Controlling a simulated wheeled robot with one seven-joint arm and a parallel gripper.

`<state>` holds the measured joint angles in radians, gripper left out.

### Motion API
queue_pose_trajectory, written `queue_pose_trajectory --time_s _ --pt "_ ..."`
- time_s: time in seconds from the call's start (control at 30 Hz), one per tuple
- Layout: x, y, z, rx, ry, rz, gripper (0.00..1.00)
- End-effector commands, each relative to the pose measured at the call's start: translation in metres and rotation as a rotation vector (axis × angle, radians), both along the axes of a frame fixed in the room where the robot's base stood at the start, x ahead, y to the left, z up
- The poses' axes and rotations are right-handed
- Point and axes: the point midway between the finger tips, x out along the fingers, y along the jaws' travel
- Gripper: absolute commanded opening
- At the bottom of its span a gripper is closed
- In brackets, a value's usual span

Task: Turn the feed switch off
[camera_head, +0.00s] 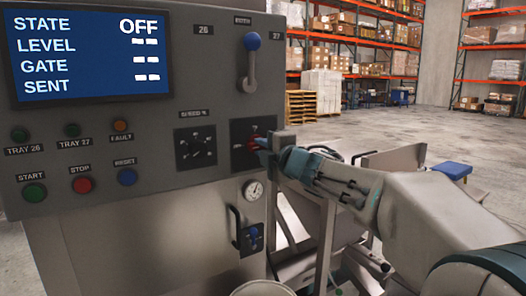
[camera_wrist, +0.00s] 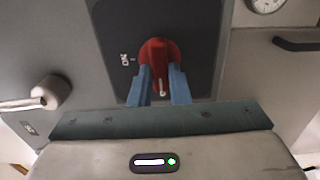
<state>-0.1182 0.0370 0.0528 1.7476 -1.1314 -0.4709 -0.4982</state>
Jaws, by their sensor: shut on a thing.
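The feed switch is a red rotary knob (camera_wrist: 158,54) on a dark square plate, seen large in the wrist view. In the head view the red knob (camera_head: 254,144) shows at the right side of the grey panel, partly hidden by my gripper. My gripper (camera_wrist: 160,90) has its two blue fingers closed around the knob from both sides. It also shows in the head view (camera_head: 264,145), reaching in from the right. The display (camera_head: 90,55) reads STATE OFF, with dashes beside LEVEL, GATE and SENT.
A speed dial (camera_head: 195,147) sits left of the switch. A blue-knobbed lever (camera_head: 250,62) is above it, a gauge (camera_head: 254,190) below. Start (camera_head: 34,193), stop (camera_head: 83,185) and reset (camera_head: 127,177) buttons are at left. Metal framework stands right of the panel; open floor lies beyond.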

Motion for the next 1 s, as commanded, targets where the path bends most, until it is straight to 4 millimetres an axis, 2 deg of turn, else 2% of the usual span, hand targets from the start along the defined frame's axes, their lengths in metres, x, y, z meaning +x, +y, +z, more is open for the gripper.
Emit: queue_pose_trajectory --time_s 0.37,0.4,0.47,0.8,1.0 --pt "0.000 0.000 -0.001 -0.007 -0.002 0.000 0.00" --pt "0.000 0.000 -0.001 -0.007 -0.002 0.000 0.25" --pt "0.000 0.000 -0.001 -0.006 -0.002 0.000 0.38" --pt "-0.002 -0.002 0.000 -0.004 -0.003 0.000 0.38" --pt "-0.022 -0.015 0.001 -0.004 -0.004 -0.003 0.38"
